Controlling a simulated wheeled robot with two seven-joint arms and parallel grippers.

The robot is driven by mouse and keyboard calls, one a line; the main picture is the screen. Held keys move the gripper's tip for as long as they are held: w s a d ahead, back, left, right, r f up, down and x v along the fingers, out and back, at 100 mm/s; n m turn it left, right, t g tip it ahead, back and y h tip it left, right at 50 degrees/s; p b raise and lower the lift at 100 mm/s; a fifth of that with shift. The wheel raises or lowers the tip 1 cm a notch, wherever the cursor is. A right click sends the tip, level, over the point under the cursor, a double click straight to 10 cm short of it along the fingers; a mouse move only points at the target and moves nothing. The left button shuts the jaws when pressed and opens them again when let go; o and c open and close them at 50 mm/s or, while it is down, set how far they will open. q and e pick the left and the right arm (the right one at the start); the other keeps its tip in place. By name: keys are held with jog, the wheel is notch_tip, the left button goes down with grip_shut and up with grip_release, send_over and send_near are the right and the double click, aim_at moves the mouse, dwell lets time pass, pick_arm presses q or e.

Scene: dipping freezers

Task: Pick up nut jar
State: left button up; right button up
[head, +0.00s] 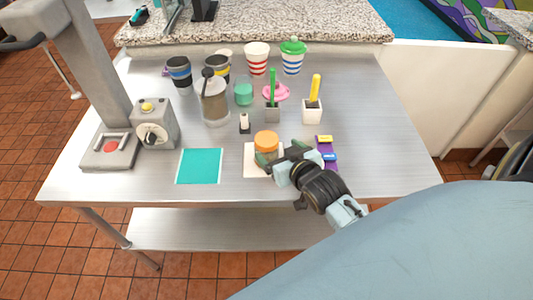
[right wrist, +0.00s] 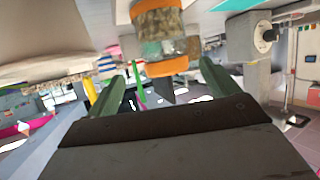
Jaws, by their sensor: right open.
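The nut jar (head: 266,142) has an orange lid and stands upright on a cream square mat (head: 250,170) near the table's front edge. My right gripper (head: 280,153) is open at the jar's right front side, and its green fingers partly hide the jar's lower body. In the right wrist view the nut jar (right wrist: 158,22) appears upside down, with nuts behind clear glass and its orange lid lowest in the picture. It lies ahead of the open fingers of the right gripper (right wrist: 162,76). I cannot tell whether a finger touches it. My left gripper is not in view.
A teal mat (head: 199,166) lies left of the jar. Purple and yellow blocks (head: 325,150) lie just right of my gripper. A grey machine (head: 155,125) stands at left. The table's right side is clear.

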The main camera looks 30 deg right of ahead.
aim_at(274, 148)
jog(key=x, duration=0.3)
jog(key=shift+a+x, duration=0.2)
jog(key=shift+x, duration=1.15)
jog(key=shift+a+x, duration=0.2)
jog(key=shift+x, duration=1.15)
jog(key=shift+r, duration=0.1)
grip_shut()
